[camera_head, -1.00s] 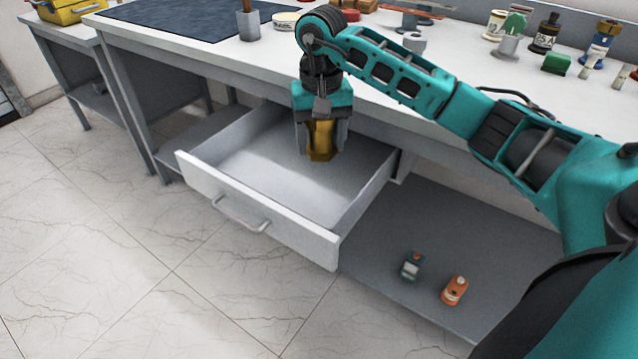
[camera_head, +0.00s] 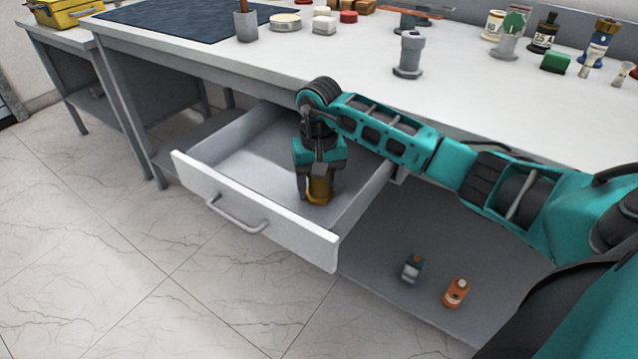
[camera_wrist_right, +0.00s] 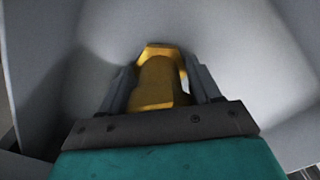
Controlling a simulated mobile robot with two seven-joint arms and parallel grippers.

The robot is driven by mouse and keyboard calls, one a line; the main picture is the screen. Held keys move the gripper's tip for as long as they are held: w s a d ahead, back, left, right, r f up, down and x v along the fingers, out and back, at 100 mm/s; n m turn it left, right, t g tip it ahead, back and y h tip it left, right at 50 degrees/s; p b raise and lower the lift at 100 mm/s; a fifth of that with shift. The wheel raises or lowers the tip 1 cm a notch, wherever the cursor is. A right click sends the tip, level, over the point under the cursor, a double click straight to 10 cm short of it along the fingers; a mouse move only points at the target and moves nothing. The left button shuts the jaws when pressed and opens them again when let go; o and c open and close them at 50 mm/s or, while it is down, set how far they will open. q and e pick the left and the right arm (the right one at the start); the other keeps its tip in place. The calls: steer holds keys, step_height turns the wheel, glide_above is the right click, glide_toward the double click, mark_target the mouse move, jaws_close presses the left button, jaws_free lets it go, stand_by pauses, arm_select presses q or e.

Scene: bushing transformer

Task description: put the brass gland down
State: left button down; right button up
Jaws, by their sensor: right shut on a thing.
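The brass gland (camera_head: 319,189) is held upright inside the open drawer (camera_head: 250,165). My right gripper (camera_head: 317,186) points down and is shut on it. The right wrist view also shows the gland (camera_wrist_right: 158,80) between the two fingers (camera_wrist_right: 160,88), with the pale drawer floor around it. The gland's lower end is at or close to the drawer floor; I cannot tell whether it touches. My left gripper is not in view.
The drawer's front panel (camera_head: 255,215) and side walls surround the gripper. The worktop (camera_head: 460,95) above holds a grey post-like part (camera_head: 409,55) and several bottles. Two small bottles stand on the lower shelf (camera_head: 400,240). The drawer's left part is empty.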

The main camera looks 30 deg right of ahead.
steer(key=o, duration=0.9)
steer(key=shift+f, duration=0.15)
steer(key=shift+c, duration=0.2)
steer(key=o, duration=0.5)
steer(key=shift+c, duration=0.2)
steer(key=shift+r, duration=0.3)
step_height(320, 180, up, 12)
steer(key=shift+f+p, duration=0.1)
steer(key=shift+p, duration=0.9)
